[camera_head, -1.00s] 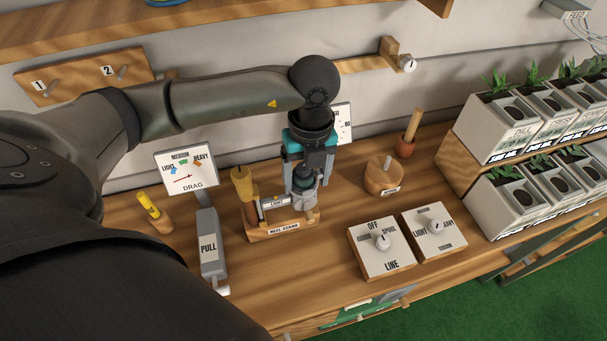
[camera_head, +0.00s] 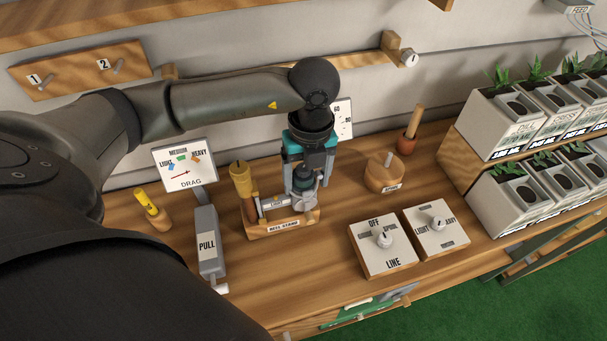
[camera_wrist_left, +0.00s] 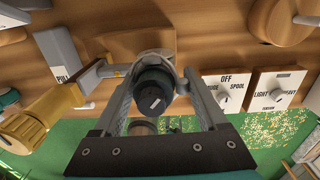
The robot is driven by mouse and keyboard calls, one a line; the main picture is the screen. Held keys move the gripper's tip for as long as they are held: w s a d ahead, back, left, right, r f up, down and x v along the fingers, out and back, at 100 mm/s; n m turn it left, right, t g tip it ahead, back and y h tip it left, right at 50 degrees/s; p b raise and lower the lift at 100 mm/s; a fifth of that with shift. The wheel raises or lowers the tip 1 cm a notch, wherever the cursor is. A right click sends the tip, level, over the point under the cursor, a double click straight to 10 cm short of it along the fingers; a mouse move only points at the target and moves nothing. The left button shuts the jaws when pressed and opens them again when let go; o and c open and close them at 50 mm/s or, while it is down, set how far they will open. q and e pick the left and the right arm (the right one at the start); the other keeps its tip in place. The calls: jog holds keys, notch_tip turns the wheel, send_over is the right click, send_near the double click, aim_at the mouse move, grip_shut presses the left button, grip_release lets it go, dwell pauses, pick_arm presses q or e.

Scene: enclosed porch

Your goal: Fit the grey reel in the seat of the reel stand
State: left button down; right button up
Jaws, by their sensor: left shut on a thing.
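The grey reel (camera_head: 305,202) with its dark round end is between the fingers of my left gripper (camera_head: 305,189), which is shut on it. In the left wrist view the reel's dark end (camera_wrist_left: 153,92) sits between the two fingers (camera_wrist_left: 155,85). The wooden reel stand (camera_head: 284,227), labelled on its front, is on the bench right below the gripper. The reel overlaps the stand's right part; I cannot tell whether it rests in the seat. A rod with a yellow grip (camera_head: 241,178) stands at the stand's left; the grip also shows in the left wrist view (camera_wrist_left: 30,120). My right gripper is not in view.
A grey PULL lever box (camera_head: 208,243) and a DRAG gauge (camera_head: 185,168) stand left of the stand. A LINE dial box (camera_head: 381,250) and a second dial box (camera_head: 436,228) stand right. A round wooden block (camera_head: 383,176) stands behind them. Planters (camera_head: 525,190) fill the far right.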

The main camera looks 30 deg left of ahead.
pick_arm(q)
jog(key=shift+f+b, duration=0.3)
jog(key=shift+f, duration=0.1)
grip_release()
dwell(0.6)
jog(key=shift+d+r+p, duration=0.1)
jog(key=shift+r+p, duration=2.65)
jog(key=shift+r, duration=0.8)
jog(key=shift+w, duration=0.1)
